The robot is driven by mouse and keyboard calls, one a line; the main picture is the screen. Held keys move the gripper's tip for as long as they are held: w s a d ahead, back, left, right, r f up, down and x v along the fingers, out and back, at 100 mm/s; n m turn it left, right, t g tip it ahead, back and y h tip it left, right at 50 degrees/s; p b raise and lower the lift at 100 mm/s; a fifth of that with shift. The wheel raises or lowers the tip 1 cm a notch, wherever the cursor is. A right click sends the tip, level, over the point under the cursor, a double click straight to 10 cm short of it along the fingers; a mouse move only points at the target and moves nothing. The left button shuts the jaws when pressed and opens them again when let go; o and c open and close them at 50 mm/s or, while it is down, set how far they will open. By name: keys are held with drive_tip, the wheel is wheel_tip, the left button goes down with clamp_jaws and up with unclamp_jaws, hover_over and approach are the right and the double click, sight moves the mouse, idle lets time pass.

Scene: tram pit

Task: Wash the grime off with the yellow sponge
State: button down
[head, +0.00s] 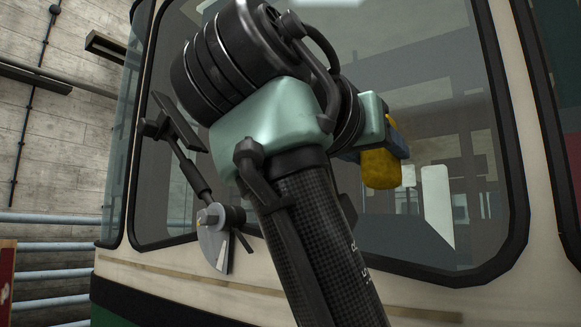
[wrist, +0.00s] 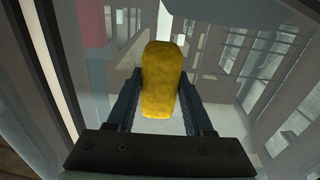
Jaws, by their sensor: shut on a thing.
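The yellow sponge (wrist: 161,80) is held between the two fingers of my gripper (wrist: 161,92) in the wrist view, with its far end sticking out past the fingertips. In the head view the sponge (head: 381,168) shows to the right of my arm, in front of the tram's windscreen (head: 440,210). My gripper (head: 392,145) is partly hidden there behind my wrist. I cannot tell whether the sponge touches the glass. The grime does not show clearly in either view; my arm covers much of the windscreen.
A dark jointed fitting with a pale plate (head: 214,240) stands left of my arm, close to the tram front. The cream tram body (head: 270,288) runs below the glass. Pale pipes (head: 50,272) line the wall at left, with a red-edged thing (head: 7,270) at the lower left.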

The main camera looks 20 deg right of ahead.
sight(445, 116)
drive_tip(key=shift+s+d+b, duration=0.35)
drive_tip(key=shift+s+d, duration=0.45)
drive_tip(key=shift+s, duration=0.2)
drive_tip(key=shift+s+d+b, duration=0.4)
drive_tip(key=shift+s+d, duration=0.4)
drive_tip(key=shift+s, duration=0.25)
drive_tip(key=shift+s+d+b, duration=0.35)
drive_tip(key=shift+s+d, duration=0.45)
drive_tip(key=shift+s, duration=0.2)
drive_tip(key=shift+r+p, duration=1)
drive_tip(key=shift+r, duration=0.1)
drive_tip(key=shift+w+a+r+p, duration=1.05)
drive_tip(key=shift+w+a+p, duration=2.9)
drive_tip(key=shift+w, duration=1.5)
drive_tip(key=shift+s+d+f+b, duration=0.1)
drive_tip(key=shift+s+d+b, duration=0.8)
drive_tip(key=shift+s+d, duration=0.7)
drive_tip(key=shift+s+d+r+b, duration=0.1)
drive_tip(key=shift+s+d+b, duration=0.9)
drive_tip(key=shift+s, duration=1.05)
drive_tip(key=shift+s+d+f+b, duration=0.1)
drive_tip(key=shift+s+d+b, duration=0.7)
drive_tip(key=shift+s+d, duration=0.8)
drive_tip(key=shift+s+a, duration=0.2)
drive_tip(key=shift+a, duration=0.05)
drive_tip(key=shift+a, duration=0.1)
